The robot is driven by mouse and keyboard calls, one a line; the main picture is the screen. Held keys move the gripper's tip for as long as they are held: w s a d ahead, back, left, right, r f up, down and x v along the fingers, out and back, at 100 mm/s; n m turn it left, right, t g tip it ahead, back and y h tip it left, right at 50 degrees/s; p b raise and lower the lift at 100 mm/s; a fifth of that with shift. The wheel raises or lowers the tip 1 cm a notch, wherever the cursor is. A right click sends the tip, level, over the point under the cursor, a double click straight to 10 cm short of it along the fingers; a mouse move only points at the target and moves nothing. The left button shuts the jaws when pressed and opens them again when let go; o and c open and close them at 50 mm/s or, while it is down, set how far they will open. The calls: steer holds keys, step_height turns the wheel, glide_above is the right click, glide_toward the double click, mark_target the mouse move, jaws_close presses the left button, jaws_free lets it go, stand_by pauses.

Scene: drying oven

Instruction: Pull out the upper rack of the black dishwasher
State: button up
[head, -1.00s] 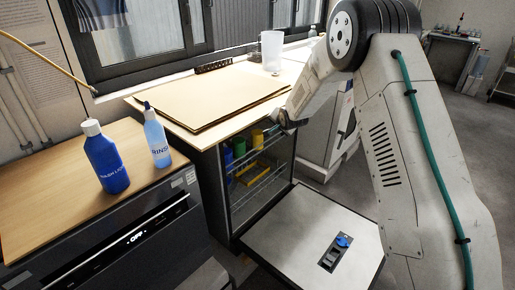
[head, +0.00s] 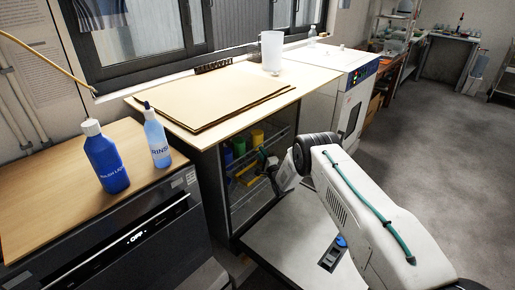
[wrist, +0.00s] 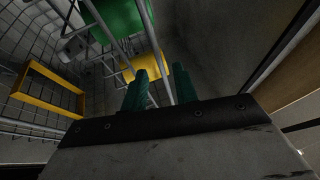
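The black dishwasher (head: 213,195) stands under the wooden worktop. Its door (head: 285,235) is folded down flat. The upper rack (head: 236,168) is inside, with green, blue and yellow items in it. My gripper (head: 266,160) is at the right part of the opening, by the rack's front. In the wrist view, the two green fingers (wrist: 160,88) are apart. Wires of the rack (wrist: 152,35) run close to the fingers, and one appears to pass between them; contact is unclear. A green item (wrist: 112,20) and yellow items (wrist: 47,93) lie beyond.
A blue bottle (head: 106,160) and a rinse bottle (head: 156,140) stand on the left counter, above another dark appliance (head: 125,245) reading OFF. Boards (head: 220,95) and a clear beaker (head: 271,50) lie on the worktop. A white cabinet (head: 350,105) stands right of it. Floor at right is open.

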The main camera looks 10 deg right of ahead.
steer(key=shift+x, duration=2.7)
jaws_close()
